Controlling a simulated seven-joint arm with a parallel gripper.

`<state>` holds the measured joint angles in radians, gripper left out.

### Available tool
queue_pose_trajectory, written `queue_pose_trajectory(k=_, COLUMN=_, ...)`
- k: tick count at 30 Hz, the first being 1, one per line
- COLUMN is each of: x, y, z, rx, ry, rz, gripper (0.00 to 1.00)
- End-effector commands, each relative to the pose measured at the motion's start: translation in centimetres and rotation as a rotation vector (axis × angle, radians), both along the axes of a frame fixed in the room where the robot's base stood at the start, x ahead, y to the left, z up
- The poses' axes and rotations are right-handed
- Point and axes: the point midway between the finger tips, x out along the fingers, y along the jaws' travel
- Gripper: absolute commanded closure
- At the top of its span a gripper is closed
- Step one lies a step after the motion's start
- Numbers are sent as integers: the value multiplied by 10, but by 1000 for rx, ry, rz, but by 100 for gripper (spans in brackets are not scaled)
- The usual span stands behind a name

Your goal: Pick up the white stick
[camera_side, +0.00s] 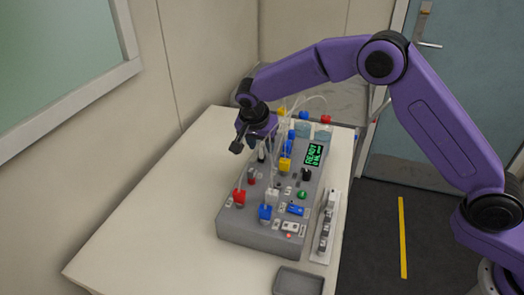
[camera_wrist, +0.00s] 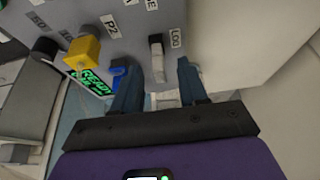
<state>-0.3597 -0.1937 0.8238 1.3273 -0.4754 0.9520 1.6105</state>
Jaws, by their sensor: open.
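In the wrist view a short white-grey stick (camera_wrist: 157,58) stands out from the grey panel beside a label reading "LOG". My gripper (camera_wrist: 159,65) is open, with one finger to the left of the stick and one to the right in that view. I see no contact, and the depth between fingertips and stick is hard to judge. In the side view my gripper (camera_side: 250,148) is over the far left part of the grey device (camera_side: 252,238). I cannot make out this stick there for certain.
In the wrist view a yellow cap (camera_wrist: 82,52) and a green display (camera_wrist: 95,82) lie to the left. In the side view, capped tubes and lines rise close to the right of my gripper. A grey tray (camera_side: 298,282) is at the front; the table's left side (camera_side: 150,225) is clear.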

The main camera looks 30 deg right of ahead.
Motion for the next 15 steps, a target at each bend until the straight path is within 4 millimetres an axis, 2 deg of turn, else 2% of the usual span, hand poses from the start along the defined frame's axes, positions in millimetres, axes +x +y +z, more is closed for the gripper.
queue_pose_trajectory(k=4, x=3, y=-4, z=-12, rx=0, ry=1, rz=0, gripper=57)
queue_pose_trajectory(k=11, x=4, y=-5, z=-13, rx=0, ry=0, rz=-1, gripper=57)
queue_pose_trajectory(k=13, x=4, y=-4, z=-13, rx=0, ry=0, rz=-1, gripper=74)
queue_pose_trajectory(k=15, x=4, y=-4, z=-13, rx=0, ry=0, rz=-1, gripper=96)
